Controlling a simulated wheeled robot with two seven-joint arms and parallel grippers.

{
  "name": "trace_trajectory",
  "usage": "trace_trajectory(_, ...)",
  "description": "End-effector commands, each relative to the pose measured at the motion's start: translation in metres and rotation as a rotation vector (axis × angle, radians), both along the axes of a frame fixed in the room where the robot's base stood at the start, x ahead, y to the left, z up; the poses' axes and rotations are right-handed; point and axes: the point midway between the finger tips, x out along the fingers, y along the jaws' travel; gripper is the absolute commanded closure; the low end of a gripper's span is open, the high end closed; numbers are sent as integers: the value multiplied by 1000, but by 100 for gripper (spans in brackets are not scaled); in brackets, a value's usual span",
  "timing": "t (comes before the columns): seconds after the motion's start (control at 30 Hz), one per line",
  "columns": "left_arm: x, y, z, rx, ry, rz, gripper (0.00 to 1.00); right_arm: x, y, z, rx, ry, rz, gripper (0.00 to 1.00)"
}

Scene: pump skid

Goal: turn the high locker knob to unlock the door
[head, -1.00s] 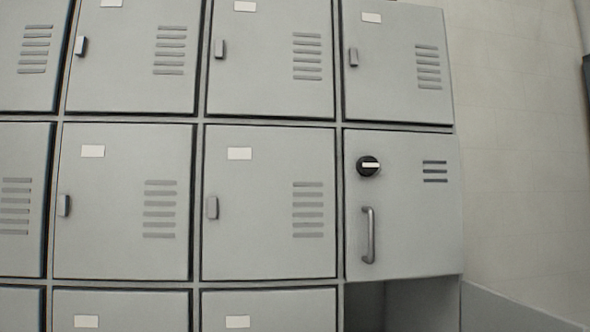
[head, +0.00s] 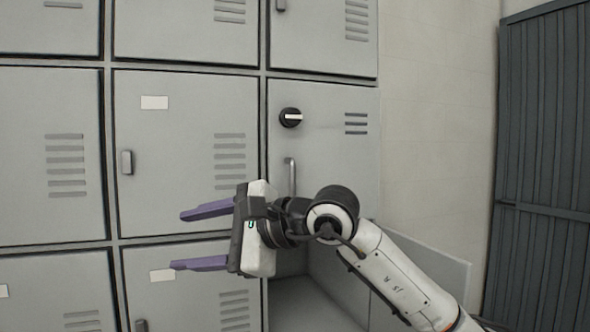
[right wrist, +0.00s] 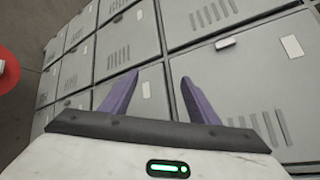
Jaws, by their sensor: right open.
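The high locker knob (head: 290,117) is a round black knob with a white bar lying level across it. It is on the upper left of a grey locker door (head: 335,150) in the right column, which looks shut. A vertical handle (head: 291,176) sits below the knob, partly hidden by my arm. My right gripper (head: 190,238) is open and empty, below and left of the knob, its purple fingers pointing left. In the right wrist view its fingers (right wrist: 158,95) are spread before other locker doors; the knob does not show there. My left gripper is not in view.
Grey lockers with small latches (head: 127,162) fill the left. An open compartment (head: 305,305) lies below the knob's door, behind my right arm. A pale wall (head: 435,120) and a dark slatted panel (head: 545,160) stand at right. A red round object (right wrist: 8,70) shows at the wrist view's left edge.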

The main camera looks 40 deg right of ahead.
Motion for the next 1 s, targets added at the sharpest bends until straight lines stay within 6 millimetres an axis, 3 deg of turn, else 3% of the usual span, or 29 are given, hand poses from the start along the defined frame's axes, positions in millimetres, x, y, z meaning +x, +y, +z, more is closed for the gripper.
trace_trajectory(0.03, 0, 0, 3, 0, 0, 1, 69, 5, -38, 43, -131, -102, -113, 45)
trace_trajectory(0.13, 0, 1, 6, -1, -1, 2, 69, 1, -109, 110, -338, -237, -341, 45)
trace_trajectory(0.2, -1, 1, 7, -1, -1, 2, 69, -10, -148, 147, -430, -294, -474, 45)
trace_trajectory(0.33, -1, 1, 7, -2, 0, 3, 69, -33, -195, 190, -518, -348, -642, 45)
trace_trajectory(0.43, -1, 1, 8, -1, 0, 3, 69, -40, -211, 205, -544, -361, -700, 45)
trace_trajectory(0.57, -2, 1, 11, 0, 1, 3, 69, -32, -217, 208, -551, -362, -716, 45)
trace_trajectory(1.0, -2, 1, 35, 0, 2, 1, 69, 42, -234, 209, -546, -361, -712, 45)
